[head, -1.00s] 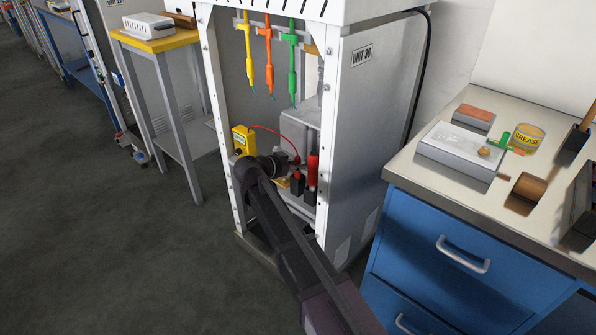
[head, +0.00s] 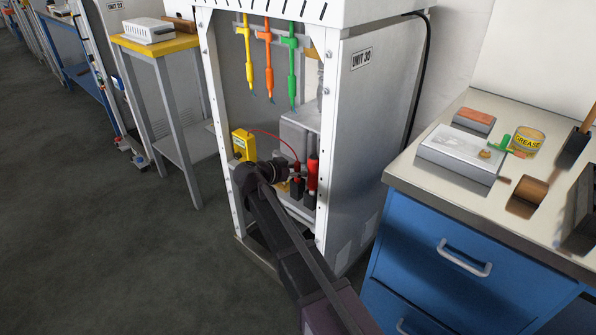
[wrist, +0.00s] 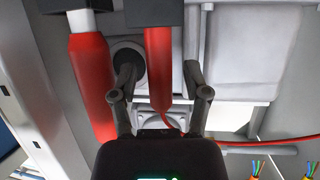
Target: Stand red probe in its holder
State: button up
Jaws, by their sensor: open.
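The red probe (wrist: 158,65) shows in the wrist view between my open fingers. One end meets a black block (wrist: 151,12) at the top of that view, and a red lead leaves the other end. In the head view the probe (head: 297,168) stands about upright above the black block (head: 297,187), inside the cabinet. How deep it sits in the block is hidden. My gripper (wrist: 160,75) straddles the probe, with a gap visible on each side. In the head view, my dark wrist partly covers this area.
A thicker red cylinder (head: 313,174) stands close beside the probe, on the right in the head view. A yellow meter (head: 243,145) with the red lead sits at left. White cabinet posts (head: 324,150) flank the opening. Yellow, orange and green probes (head: 292,65) hang above.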

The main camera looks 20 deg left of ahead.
jog(key=shift+r, duration=0.1)
jog(key=shift+r, duration=0.15)
jog(key=shift+s+a+r+p, duration=0.1)
jog(key=shift+s+a+p, duration=0.1)
jog(key=shift+p, duration=0.1)
jog(key=p+v, duration=0.4)
jog(key=v, duration=0.7)
jog(key=shift+s, duration=0.2)
jog(key=shift+w, duration=0.1)
dwell(1.0)
